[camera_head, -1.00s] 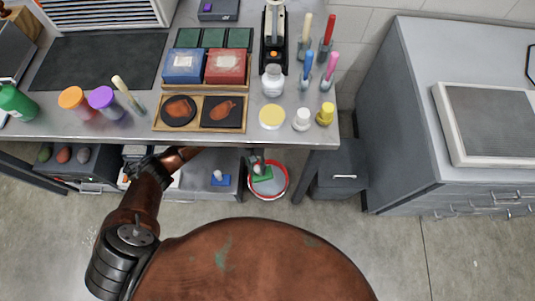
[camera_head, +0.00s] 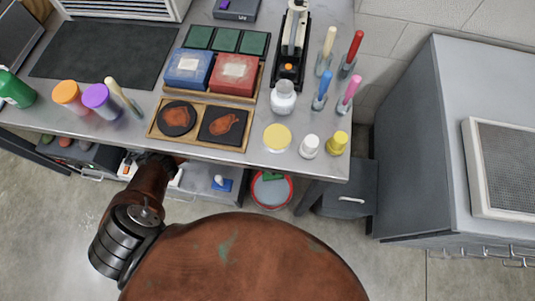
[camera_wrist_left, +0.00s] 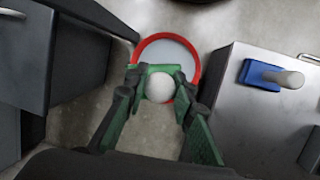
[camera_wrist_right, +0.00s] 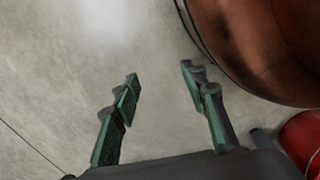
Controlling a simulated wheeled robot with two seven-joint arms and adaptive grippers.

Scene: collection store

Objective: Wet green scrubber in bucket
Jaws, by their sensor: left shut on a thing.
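The green scrubber (camera_wrist_left: 150,69) has a pale round knob and is held between the fingers of my left gripper (camera_wrist_left: 160,86). In the left wrist view it overlaps the near part of the red-rimmed bucket (camera_wrist_left: 165,37), which has a grey inside. In the head view the bucket (camera_head: 291,192) stands on the floor below the table's front edge, and the green scrubber (camera_head: 272,177) shows at its far side. The table hides my left gripper there. I cannot tell whether the scrubber touches water. My right gripper (camera_wrist_right: 160,75) is open and empty above bare floor.
A blue scrubber (camera_head: 221,184) lies on a grey surface (camera_head: 203,181) beside the bucket, under the table (camera_head: 300,168). A dark drawer unit (camera_head: 348,192) stands right of the bucket. Jars, brushes and boxes crowd the tabletop. Front floor is open.

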